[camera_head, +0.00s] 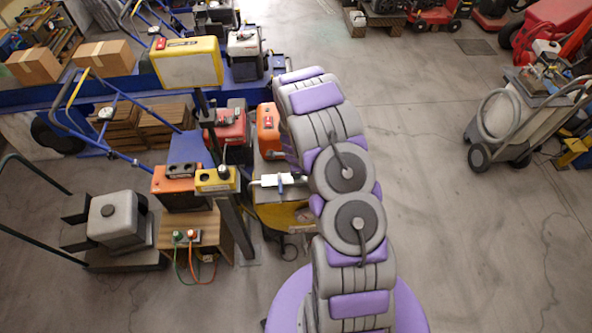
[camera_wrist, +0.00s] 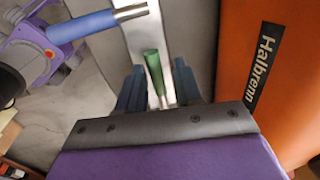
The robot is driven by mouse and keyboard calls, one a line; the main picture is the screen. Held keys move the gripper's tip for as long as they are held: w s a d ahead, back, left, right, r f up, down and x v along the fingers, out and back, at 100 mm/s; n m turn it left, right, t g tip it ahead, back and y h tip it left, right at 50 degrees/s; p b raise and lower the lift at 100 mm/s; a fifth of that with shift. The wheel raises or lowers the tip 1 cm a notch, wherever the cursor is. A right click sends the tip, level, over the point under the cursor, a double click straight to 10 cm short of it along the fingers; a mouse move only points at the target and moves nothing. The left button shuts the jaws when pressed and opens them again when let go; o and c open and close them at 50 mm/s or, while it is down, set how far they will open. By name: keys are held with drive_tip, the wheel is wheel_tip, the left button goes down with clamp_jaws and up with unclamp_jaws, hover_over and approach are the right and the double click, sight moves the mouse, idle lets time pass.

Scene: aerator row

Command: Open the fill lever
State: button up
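In the wrist view a green lever handle (camera_wrist: 154,73) stands out from a pale, light-coloured panel (camera_wrist: 143,35). My gripper (camera_wrist: 158,85) is open around it, one blue-grey finger on each side, with a gap visible at both sides. I cannot tell the depth between fingertips and handle. A blue grip on a metal rod (camera_wrist: 82,26) lies at the upper left, apart from the fingers. No label shows which handle is the fill lever.
An orange housing marked "Halbrenn" (camera_wrist: 285,85) stands close on the gripper's right. In the head view an orange box (camera_head: 268,128), a yellow control box (camera_head: 216,179) on a dark post and a grey unit (camera_head: 117,220) crowd the left.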

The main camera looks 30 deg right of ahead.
drive_tip(key=shift+o, duration=0.4)
drive_tip(key=shift+f, duration=0.1)
drive_tip(key=shift+s, duration=0.1)
drive_tip(key=shift+s+a+r, duration=0.1)
drive_tip(key=shift+r, duration=0.5)
drive_tip(key=v, duration=1.6)
drive_tip(key=shift+b, duration=0.45)
drive_tip(key=shift+r, duration=0.15)
